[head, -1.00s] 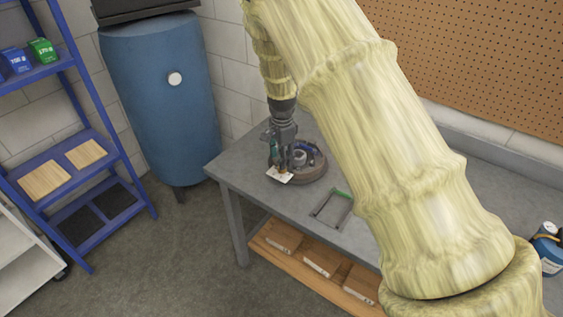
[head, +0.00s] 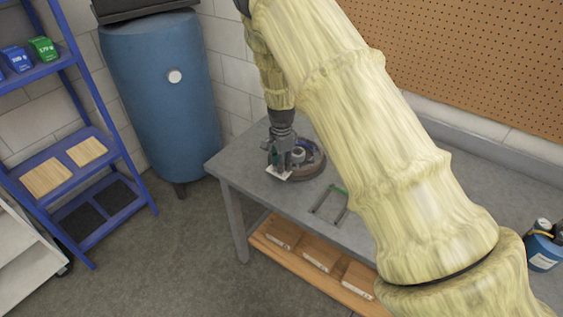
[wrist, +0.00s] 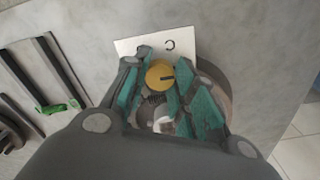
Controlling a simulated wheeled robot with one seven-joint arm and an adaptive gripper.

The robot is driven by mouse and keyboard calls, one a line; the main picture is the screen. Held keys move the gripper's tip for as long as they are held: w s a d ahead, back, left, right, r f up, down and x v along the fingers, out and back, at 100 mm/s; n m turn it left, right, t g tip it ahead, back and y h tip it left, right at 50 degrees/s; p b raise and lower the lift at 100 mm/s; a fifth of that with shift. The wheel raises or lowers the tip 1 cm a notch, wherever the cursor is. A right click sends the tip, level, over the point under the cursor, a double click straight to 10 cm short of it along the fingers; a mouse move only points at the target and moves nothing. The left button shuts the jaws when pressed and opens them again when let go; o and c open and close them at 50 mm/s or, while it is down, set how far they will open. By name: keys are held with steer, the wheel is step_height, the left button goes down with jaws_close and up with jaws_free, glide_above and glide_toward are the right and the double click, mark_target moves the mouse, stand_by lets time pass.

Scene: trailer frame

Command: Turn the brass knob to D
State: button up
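The round brass knob (wrist: 157,70) shows in the wrist view between the green-padded fingers of my gripper (wrist: 163,68). A short dark line on its face runs from near the middle to the right. A white card (wrist: 185,42) behind it bears one readable letter that looks like a C; other marks are hidden by the fingers. The fingertips are close to both sides of the knob; I cannot tell whether they touch it. In the head view my gripper (head: 281,158) points down over the round device (head: 314,167), covering the knob, and the card (head: 279,176) sticks out below.
The device stands on the grey workbench (head: 240,171) near its left corner. A dark frame with a green part (head: 328,203) lies to its right. A blue tank (head: 165,105) and blue shelves (head: 75,135) stand to the left, a pegboard (head: 470,60) behind.

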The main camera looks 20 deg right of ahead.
steer(key=shift+c, duration=0.6)
steer(key=n+b, duration=0.2)
steer(key=n, duration=0.3)
steer(key=shift+n, duration=0.4)
steer(key=n+b, duration=0.1)
steer(key=n, duration=0.5)
steer(key=shift+w, duration=0.1)
steer(key=n+b, duration=0.1)
steer(key=n, duration=0.5)
steer(key=shift+n, duration=0.3)
steer(key=n, duration=0.5)
steer(key=shift+r, duration=0.1)
steer(key=shift+n, duration=0.3)
steer(key=shift+d, duration=0.1)
